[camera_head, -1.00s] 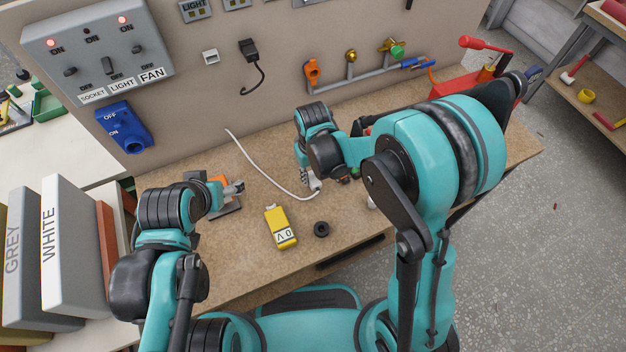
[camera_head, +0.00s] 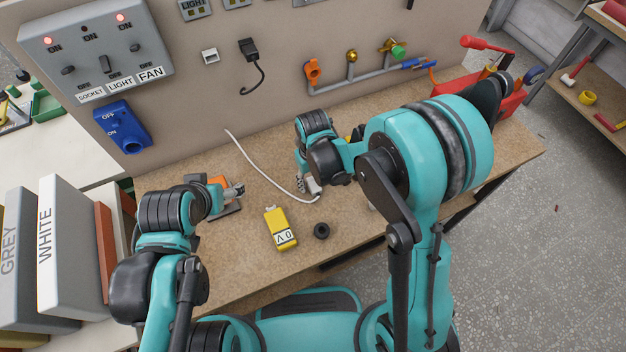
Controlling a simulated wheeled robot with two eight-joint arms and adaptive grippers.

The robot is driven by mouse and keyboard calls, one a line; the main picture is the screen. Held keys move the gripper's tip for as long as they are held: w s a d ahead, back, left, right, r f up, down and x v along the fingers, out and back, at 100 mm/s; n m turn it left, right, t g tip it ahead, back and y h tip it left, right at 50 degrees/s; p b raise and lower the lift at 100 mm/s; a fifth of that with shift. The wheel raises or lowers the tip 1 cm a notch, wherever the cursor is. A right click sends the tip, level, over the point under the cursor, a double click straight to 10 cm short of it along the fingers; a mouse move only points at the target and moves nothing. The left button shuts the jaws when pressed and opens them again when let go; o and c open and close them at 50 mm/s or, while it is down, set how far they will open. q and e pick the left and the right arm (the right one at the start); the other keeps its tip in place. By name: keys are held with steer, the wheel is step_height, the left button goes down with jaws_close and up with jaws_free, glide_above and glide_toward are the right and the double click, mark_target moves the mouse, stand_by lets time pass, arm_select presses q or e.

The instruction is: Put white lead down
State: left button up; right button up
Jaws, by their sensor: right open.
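The white lead (camera_head: 262,172) lies on the brown workbench (camera_head: 225,270). It runs from the foot of the back panel in a curve to a pale plug end (camera_head: 313,186) on the bench. My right gripper (camera_head: 304,182) is open, pointing down beside the plug end; its fingers are small and partly hidden by my wrist. Whether they touch the plug cannot be told. My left gripper (camera_head: 236,190) is over the left part of the bench, by an orange and grey item (camera_head: 220,184); its finger state is unclear.
A yellow meter (camera_head: 281,228) and a black ring (camera_head: 321,231) lie at the bench's middle front. A pipe with valves (camera_head: 360,80) is on the back panel, beside a hanging black plug (camera_head: 249,52). A red toolbox (camera_head: 508,104) stands at the right. Grey and white binders (camera_head: 65,240) stand left.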

mark_target(313, 183)
step_height(313, 183, up, 12)
steer(key=p, duration=0.3)
steer(key=s+d+r+m+t, duration=0.2)
steer(key=s+d+r+t, duration=0.1)
steer(key=s+d+r, duration=0.2)
steer(key=s+d+r+m+t, duration=0.2)
steer(key=s+d+r+t, duration=0.2)
steer(key=s+d, duration=0.2)
steer(key=d, duration=0.2)
steer(key=shift+d+r, duration=0.3)
steer(key=shift+r, duration=0.1)
step_height(313, 183, down, 6)
steer(key=b, duration=0.5)
steer(key=shift+b, duration=0.4)
